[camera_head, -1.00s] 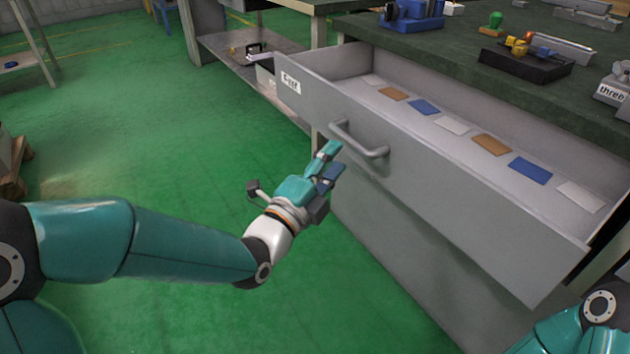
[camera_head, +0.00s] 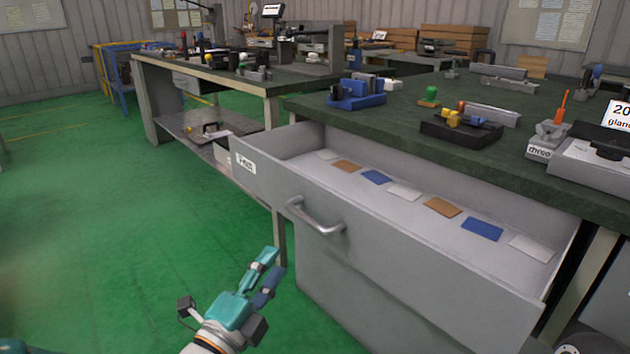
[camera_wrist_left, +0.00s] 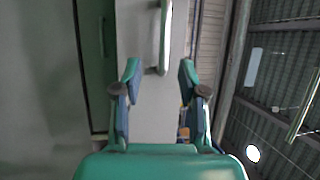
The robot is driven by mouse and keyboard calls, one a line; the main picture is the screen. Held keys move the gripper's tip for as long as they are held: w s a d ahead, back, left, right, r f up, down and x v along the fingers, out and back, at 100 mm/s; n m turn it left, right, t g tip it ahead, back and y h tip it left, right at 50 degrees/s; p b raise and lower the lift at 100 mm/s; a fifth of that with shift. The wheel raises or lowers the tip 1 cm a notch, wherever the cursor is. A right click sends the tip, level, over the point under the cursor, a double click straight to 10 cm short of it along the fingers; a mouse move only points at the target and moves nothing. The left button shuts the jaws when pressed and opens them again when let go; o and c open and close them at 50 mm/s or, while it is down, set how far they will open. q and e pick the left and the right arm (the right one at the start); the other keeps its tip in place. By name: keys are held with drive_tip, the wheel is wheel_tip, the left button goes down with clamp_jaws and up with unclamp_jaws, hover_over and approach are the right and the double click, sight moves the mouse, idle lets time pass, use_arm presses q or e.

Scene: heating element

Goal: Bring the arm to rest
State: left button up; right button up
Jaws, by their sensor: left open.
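My left gripper (camera_head: 265,279) is at the lower middle of the head view, in front of the open drawer and below its handle. It is open and empty, apart from the handle. In the left wrist view its two fingers (camera_wrist_left: 158,85) stand apart with nothing between them. The drawer handle (camera_head: 314,217) is a grey bar on the drawer's front panel; it also shows in the left wrist view (camera_wrist_left: 165,38). The grey drawer (camera_head: 400,258) is pulled out and holds a row of orange, blue and white flat cards. My right gripper is not in view.
The green-topped workbench (camera_head: 400,120) carries a blue fixture (camera_head: 356,95), a black tray with yellow parts (camera_head: 461,130) and grey fixtures at the right. A second bench (camera_head: 225,80) stands behind. Green floor (camera_head: 110,230) is clear at the left.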

use_arm(q)
drive_tip(key=s+a+f+n+g+y, duration=0.15)
drive_tip(key=f+n+g, duration=0.25)
drive_tip(key=f, duration=1.2)
drive_tip(key=s+a+f+n+g+y, duration=0.1)
drive_tip(key=s+f+n+g+y, duration=0.3)
drive_tip(key=f, duration=1.2)
drive_tip(key=s+d+f+n+g+h, duration=0.2)
drive_tip(key=s+f+n+g, duration=0.8)
drive_tip(key=s+f+n, duration=0.4)
wheel_tip(320, 180, up, 39)
drive_tip(key=s+n+p, duration=0.1)
drive_tip(key=p, duration=3.7)
drive_tip(key=shift+a+r+p, duration=0.15)
drive_tip(key=shift+a+p, duration=0.05)
drive_tip(key=shift+p, duration=0.1)
drive_tip(key=shift+d, duration=0.1)
